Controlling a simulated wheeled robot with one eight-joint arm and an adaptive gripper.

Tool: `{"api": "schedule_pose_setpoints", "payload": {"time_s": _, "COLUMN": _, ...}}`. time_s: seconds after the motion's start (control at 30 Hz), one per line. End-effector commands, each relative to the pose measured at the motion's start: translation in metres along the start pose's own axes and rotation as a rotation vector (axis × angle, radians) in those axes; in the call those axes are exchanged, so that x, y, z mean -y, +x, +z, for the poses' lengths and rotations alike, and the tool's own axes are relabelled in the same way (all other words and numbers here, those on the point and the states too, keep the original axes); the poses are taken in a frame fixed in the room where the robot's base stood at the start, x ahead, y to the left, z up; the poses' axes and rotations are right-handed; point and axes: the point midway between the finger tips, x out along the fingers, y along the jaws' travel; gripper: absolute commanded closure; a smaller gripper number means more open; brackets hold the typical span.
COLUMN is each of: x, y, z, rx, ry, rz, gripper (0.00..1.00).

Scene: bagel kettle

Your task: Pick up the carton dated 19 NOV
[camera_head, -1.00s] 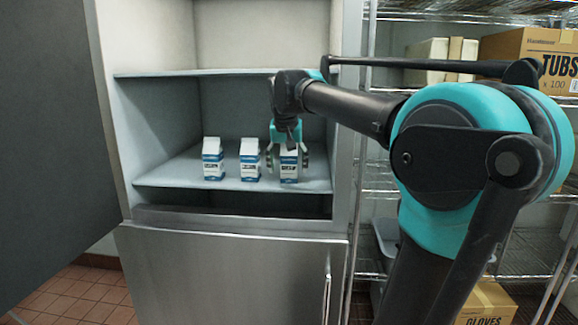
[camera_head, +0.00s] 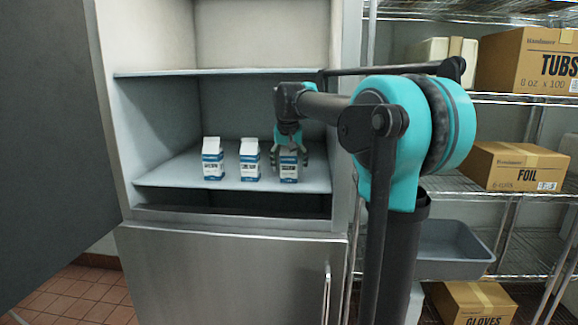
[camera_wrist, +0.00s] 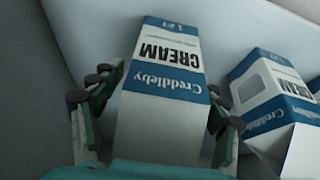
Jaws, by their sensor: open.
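Three white and blue cartons stand in a row on the middle shelf (camera_head: 170,181) of the open fridge: a left carton (camera_head: 212,158), a middle carton (camera_head: 250,160) and a right carton (camera_head: 289,172). My gripper (camera_head: 289,158) is open around the top of the right carton. In the wrist view, this carton (camera_wrist: 165,90) stands between the fingers of my gripper (camera_wrist: 153,118) and reads "Creddleby CREAM". Its date is not visible there, and the dates in the head view are too small to read. A neighbouring carton (camera_wrist: 270,95) stands close beside the right-hand finger.
The upper shelf (camera_head: 220,72) is above the cartons, with my arm below it at the right. The fridge door (camera_head: 50,130) stands open at the left. A wire rack (camera_head: 505,190) with a TUBS box (camera_head: 530,60), a FOIL box (camera_head: 513,166) and a grey bin (camera_head: 450,248) is at the right.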

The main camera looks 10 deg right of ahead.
Motion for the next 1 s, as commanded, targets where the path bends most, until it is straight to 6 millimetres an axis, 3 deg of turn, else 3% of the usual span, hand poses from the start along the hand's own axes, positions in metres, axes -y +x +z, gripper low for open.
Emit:
{"api": "schedule_pose_setpoints", "payload": {"time_s": 0.2, "x": 0.0000, "y": 0.0011, "z": 0.0001, "rx": 0.000, "ry": 0.000, "rz": 0.000, "gripper": 0.27}}
{"api": "schedule_pose_setpoints", "payload": {"time_s": 0.8, "x": 0.0000, "y": 0.0008, "z": 0.0001, "rx": 0.000, "ry": 0.000, "rz": 0.000, "gripper": 1.00}}
{"api": "schedule_pose_setpoints", "payload": {"time_s": 1.0, "x": -0.0001, "y": 0.0004, "z": 0.0000, "rx": 0.000, "ry": 0.000, "rz": 0.000, "gripper": 1.00}}
